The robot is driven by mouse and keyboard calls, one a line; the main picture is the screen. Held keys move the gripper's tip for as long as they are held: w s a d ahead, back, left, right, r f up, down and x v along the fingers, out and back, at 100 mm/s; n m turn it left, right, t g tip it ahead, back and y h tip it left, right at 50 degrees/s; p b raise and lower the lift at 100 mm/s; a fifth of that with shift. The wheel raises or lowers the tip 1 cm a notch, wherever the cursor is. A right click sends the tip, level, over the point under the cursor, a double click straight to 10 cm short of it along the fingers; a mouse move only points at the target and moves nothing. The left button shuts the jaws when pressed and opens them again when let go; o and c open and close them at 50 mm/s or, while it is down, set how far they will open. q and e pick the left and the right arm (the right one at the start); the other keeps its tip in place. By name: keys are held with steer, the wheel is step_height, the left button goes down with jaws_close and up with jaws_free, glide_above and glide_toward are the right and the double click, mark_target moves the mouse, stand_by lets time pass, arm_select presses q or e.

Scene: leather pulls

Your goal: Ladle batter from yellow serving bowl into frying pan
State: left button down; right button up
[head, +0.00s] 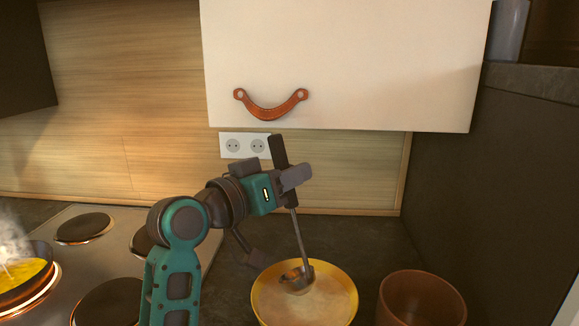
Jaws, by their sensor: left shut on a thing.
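The yellow serving bowl (348,315) stands on the dark counter at the bottom middle and holds pale batter (318,303). My left gripper (285,180) is shut on the dark upper handle of the ladle (300,238), above the bowl. The ladle hangs nearly upright, slightly tilted, with its metal cup at the back left inside of the bowl. I cannot tell how deep the cup sits or how full it is. The frying pan (42,280) is cut off at the left edge; yellow food lies in it and steam rises. My right gripper is not in view.
The pan sits on a glowing burner of the stovetop, which has other dark burners (84,228). A brown pot (422,300) stands close right of the bowl. A white cabinet (350,60) with a leather pull (270,112) hangs above. A dark wall bounds the right.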

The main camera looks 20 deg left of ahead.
arm_select(q)
steer(key=shift+f+b, duration=1.15)
steer(key=shift+f, duration=1.05)
steer(key=shift+s+d+m+p, duration=0.8)
steer(key=shift+s+d+m, duration=1.5)
steer(key=shift+d+m, duration=1.45)
step_height(320, 180, up, 7)
steer(key=d+n+p, duration=0.1)
steer(key=p, duration=0.2)
steer(key=shift+f, duration=0.1)
